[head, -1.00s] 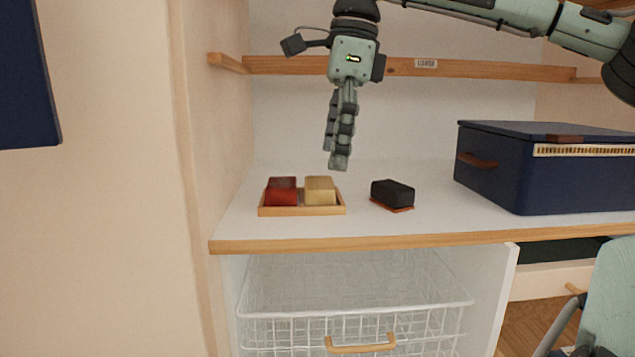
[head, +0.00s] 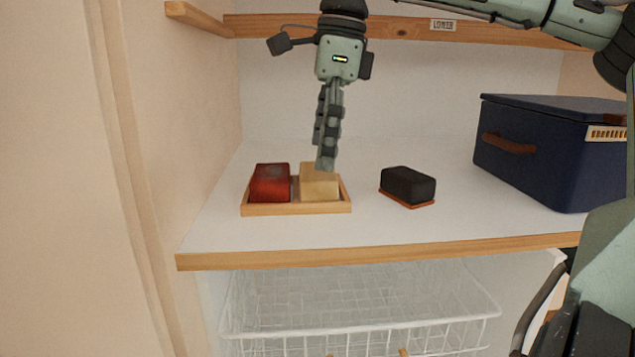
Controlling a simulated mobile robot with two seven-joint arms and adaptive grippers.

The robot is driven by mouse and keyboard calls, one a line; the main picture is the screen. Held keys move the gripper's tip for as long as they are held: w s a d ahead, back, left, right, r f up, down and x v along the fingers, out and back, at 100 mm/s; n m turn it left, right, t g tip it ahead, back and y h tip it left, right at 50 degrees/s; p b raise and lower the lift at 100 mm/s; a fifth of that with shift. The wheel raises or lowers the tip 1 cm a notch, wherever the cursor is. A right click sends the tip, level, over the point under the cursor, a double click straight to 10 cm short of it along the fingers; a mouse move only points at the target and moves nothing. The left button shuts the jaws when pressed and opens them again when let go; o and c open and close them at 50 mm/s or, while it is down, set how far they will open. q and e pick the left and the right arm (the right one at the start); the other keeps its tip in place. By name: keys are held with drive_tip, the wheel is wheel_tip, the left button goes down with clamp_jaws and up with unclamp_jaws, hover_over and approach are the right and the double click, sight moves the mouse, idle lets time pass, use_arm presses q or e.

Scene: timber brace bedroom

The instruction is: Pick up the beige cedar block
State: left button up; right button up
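The beige cedar block (head: 317,187) sits in the right half of a small wooden tray (head: 290,210) on the white shelf. A red block (head: 270,184) sits beside it in the left half. My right gripper (head: 324,160) points down, its fingertips overlapping the top of the beige block in the picture. I see the fingers nearly edge-on, one behind the other, so the gap between them is hidden. I cannot tell whether they touch the block. My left gripper is not in view.
A black block-shaped brush (head: 408,186) with an orange-brown base lies right of the tray. A navy box (head: 545,150) stands farther right. A wooden rail (head: 400,33) runs along the back wall. A white wire basket (head: 360,310) is below the shelf's wooden edge (head: 370,253).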

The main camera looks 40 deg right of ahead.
sight(318, 172)
drive_tip(key=f, duration=0.3)
drive_tip(key=shift+w+a+f, duration=0.15)
drive_tip(key=shift+w+a, duration=0.05)
drive_tip(key=shift+a, duration=0.05)
